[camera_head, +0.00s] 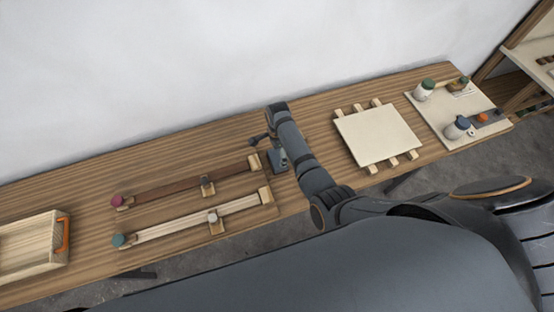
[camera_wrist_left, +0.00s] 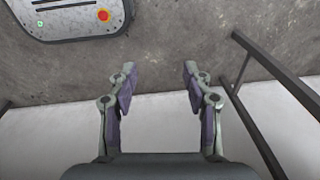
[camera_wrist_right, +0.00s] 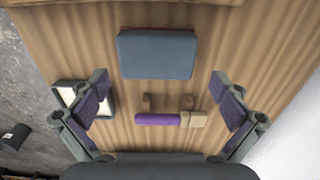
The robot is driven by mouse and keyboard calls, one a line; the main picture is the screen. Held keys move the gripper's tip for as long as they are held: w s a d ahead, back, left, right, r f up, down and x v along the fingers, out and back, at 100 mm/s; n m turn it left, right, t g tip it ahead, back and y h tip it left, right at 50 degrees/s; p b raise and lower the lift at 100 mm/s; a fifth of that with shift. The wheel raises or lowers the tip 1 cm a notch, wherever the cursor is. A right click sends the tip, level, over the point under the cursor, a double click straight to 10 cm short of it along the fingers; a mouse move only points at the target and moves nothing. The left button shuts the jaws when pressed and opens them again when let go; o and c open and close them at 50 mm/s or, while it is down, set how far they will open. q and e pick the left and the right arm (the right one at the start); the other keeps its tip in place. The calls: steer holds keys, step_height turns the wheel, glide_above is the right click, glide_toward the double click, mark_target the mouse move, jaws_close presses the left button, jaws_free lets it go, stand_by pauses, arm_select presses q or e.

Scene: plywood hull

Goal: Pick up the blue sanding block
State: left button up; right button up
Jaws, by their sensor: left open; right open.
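The blue sanding block (camera_wrist_right: 157,54) shows in the right wrist view as a wide blue-grey slab with rounded corners, flat over the wooden bench. In the head view a blue-grey piece (camera_head: 279,161) beside my right arm looks like it, partly covered. My right gripper (camera_wrist_right: 160,77) is open and empty, its fingers apart on either side, the block ahead of and between them in the picture. In the head view my right arm hides most of this gripper. My left gripper (camera_wrist_left: 160,67) is open and empty, away from the bench; it does not show in the head view.
In the right wrist view a purple bar with a tan end (camera_wrist_right: 160,119) and a dark-rimmed tray (camera_wrist_right: 70,95) lie close by. In the head view two long clamps (camera_head: 190,187) lie left and a pale board on strips (camera_head: 380,134) right. A wall runs behind the bench.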

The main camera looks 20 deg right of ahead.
mark_target(277, 158)
steer(key=f, duration=0.1)
steer(key=f+b, duration=0.2)
steer(key=shift+s+a, duration=0.1)
steer(key=shift+s, duration=0.15)
steer(key=f+b, duration=0.2)
steer(key=b, duration=0.1)
steer(key=shift+a, duration=0.1)
steer(key=shift+r, duration=0.15)
steer(key=c, duration=0.5)
arm_select(q)
steer(key=f, duration=0.2)
steer(key=s+f, duration=0.1)
steer(key=f, duration=0.2)
steer(key=shift+a, duration=0.1)
arm_select(e)
steer(key=c, duration=0.5)
